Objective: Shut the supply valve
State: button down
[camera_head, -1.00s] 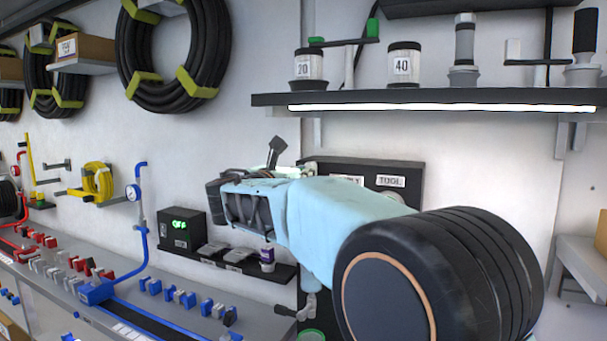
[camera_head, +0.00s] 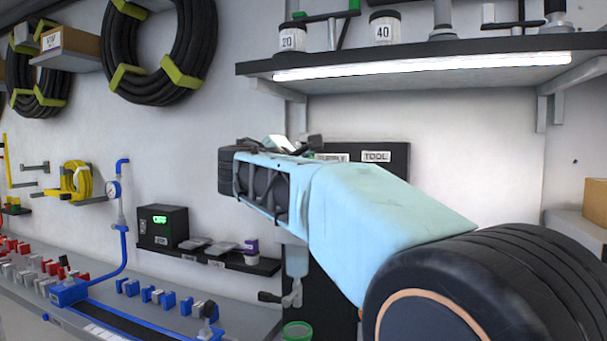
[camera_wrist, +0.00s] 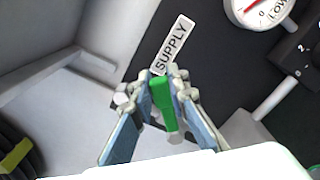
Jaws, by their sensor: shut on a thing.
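The supply valve's green handle (camera_wrist: 163,98) shows in the wrist view, just below the white SUPPLY label (camera_wrist: 174,45) on a dark panel. My gripper (camera_wrist: 160,82) is shut on this handle, with one finger on each side of it. In the head view my own arm covers the handle and most of the gripper. There the dark panel (camera_head: 396,164) shows behind my arm, with its TOOL label readable and the SUPPLY label partly covered.
A gauge (camera_wrist: 259,12) marked LOW sits at the upper right of the wrist view. In the head view a lit shelf (camera_head: 420,66) with jars hangs above my arm. A small shelf with a black box (camera_head: 163,226) is to the left, above the bench. A grey tap (camera_head: 297,262) hangs below my arm.

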jog(key=shift+s+d+f+m+b, duration=0.1)
jog(key=shift+d+f+m+b, duration=0.25)
jog(key=shift+f+m+b, duration=0.95)
jog(key=shift+s+d+f+m+b, duration=0.15)
jog(key=shift+d+f+m+b, duration=0.3)
jog(key=shift+m+b, duration=1.55)
jog(key=shift+s+d+f+m+b, duration=0.1)
jog(key=shift+d+f+m+b, duration=0.1)
jog(key=shift+f+m+b, duration=1.4)
jog(key=shift+r+n+b, duration=0.4)
jog(key=shift+r+b, duration=0.1)
jog(key=shift+b, duration=0.05)
jog(key=c, duration=1.8)
grip_release()
jog(key=shift+c, duration=0.2)
jog(key=shift+s+r, duration=0.1)
jog(key=v, duration=1.1)
jog(key=shift+s+a, duration=0.15)
jog(key=shift+s, duration=0.25)
